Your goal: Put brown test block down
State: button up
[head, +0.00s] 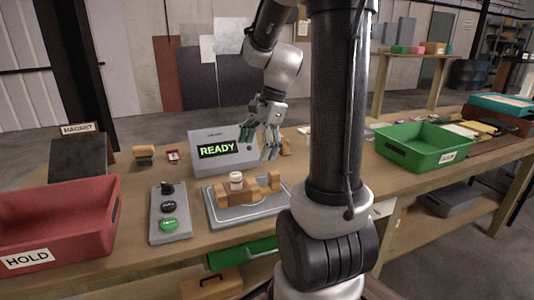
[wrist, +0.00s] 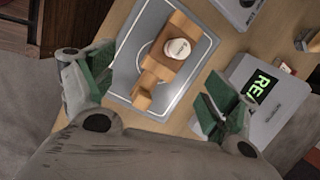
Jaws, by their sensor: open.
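The brown test block (head: 236,194) lies on the grey tray (head: 224,217) in the head view, between lighter wooden pieces. A small white round container (head: 236,180) stands on or against it; the exact contact is unclear. In the wrist view, the block (wrist: 161,68) lies across the tray (wrist: 119,79) with the white lid (wrist: 177,48) showing over it. My gripper (head: 260,143) is open and empty, above and behind the tray in the head view. In the wrist view, its green-padded fingers (wrist: 158,85) are wide apart, with the block and tray visible beyond them.
A grey box with a READY display (head: 205,167) stands close behind the tray. A button panel (head: 170,211) lies left of it. A red HOLD bin (head: 62,219) is at left, a green bin (head: 426,146) at right. A dark MAGNET board (head: 78,160) stands at back left.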

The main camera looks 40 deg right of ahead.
jog(key=s+a+r+n+t+h, duration=0.1)
jog(key=s+a+r+n, duration=0.1)
jog(key=s+n, duration=0.5)
jog(key=s+a+r+n+t+h, duration=0.2)
jog(key=s+r+n, duration=0.2)
jog(key=s+n, duration=0.3)
jog(key=n, duration=0.3)
jog(key=shift+s+a+r+n+h, duration=0.2)
jog(key=shift+a+r+n+h, duration=0.05)
jog(key=shift+n+h, duration=0.05)
dwell(0.8)
